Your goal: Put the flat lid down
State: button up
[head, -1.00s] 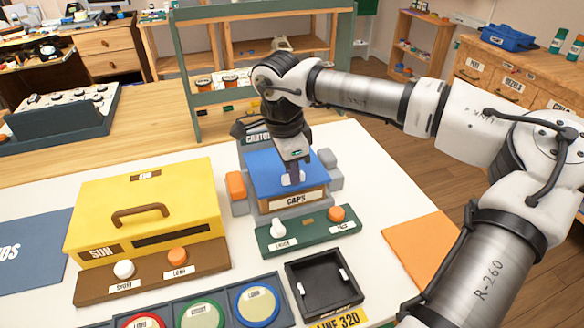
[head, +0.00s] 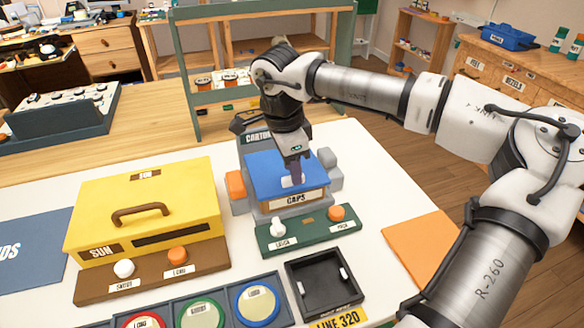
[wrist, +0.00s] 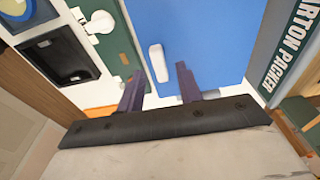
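The flat blue lid (head: 262,170) lies on top of the box labelled CAPS (head: 296,201). It fills much of the wrist view as a blue panel (wrist: 210,35). A white bar handle (wrist: 157,63) stands on the lid and shows partly in the head view (head: 288,182). My gripper (head: 295,180) is just above the lid by the handle. In the wrist view my two purple fingers (wrist: 160,78) are apart with nothing between them. The handle lies just beyond the fingertips, nearer the left one.
A green panel with a white knob (head: 277,228) and an orange knob (head: 337,213) stands in front. A black tray (head: 323,283) is nearer. A yellow SUN box (head: 145,205) stands left, an orange mat (head: 420,245) right. White table is bare around the mat.

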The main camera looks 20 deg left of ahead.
notch_tip(320, 180, up, 11)
jog(key=a, duration=0.1)
jog(key=shift+s+b, duration=0.4)
